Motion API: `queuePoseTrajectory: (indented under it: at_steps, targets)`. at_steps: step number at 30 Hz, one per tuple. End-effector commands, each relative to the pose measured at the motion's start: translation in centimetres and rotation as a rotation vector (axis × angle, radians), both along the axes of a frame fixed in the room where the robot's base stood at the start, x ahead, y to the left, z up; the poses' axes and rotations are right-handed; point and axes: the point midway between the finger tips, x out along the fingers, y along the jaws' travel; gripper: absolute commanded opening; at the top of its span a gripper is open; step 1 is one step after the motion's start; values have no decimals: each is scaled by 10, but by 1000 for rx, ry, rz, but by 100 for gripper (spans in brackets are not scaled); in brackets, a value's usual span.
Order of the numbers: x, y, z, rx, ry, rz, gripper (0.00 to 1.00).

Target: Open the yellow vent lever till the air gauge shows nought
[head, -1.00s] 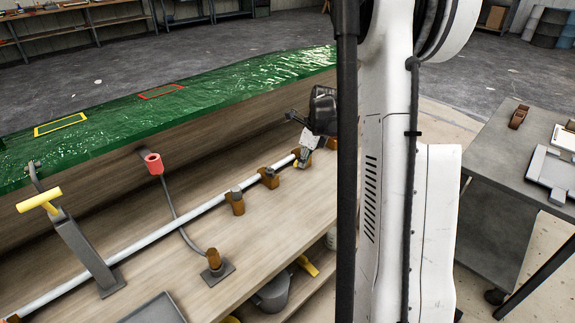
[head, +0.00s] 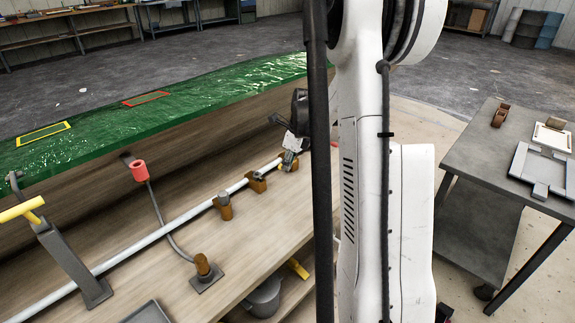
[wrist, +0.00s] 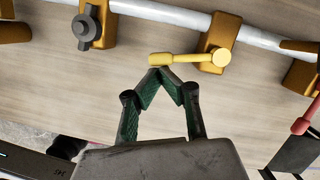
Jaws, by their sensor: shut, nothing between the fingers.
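The yellow vent lever (wrist: 180,58) sits on a brass-brown valve block (wrist: 212,70) on the pale pipe in the wrist view. Its handle points left from the round pivot, roughly along the pipe. My gripper (wrist: 160,71) is shut and empty, its green-padded fingertips meeting just below the handle's left part. I cannot tell whether they touch it. In the head view my gripper (head: 287,160) is down at the far valve on the pipe, and the lever is too small and covered there to make out. I cannot make out the air gauge in either view.
A grey knob valve (wrist: 88,27) stands left of the lever; a red handle (wrist: 306,118) is at right. In the head view, a yellow T-handle (head: 20,209) and red-capped hose (head: 139,171) stand beside the green-covered mould (head: 200,105). A grey side table (head: 480,150) stands right.

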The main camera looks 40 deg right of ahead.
Motion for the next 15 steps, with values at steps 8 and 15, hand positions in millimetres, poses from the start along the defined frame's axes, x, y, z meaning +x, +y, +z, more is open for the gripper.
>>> queuePoseTrajectory:
  at_steps: [8,15]
  targets:
    - [5,-9,0,0,-2,0,0]
    - [7,-14,0,0,-2,1,0]
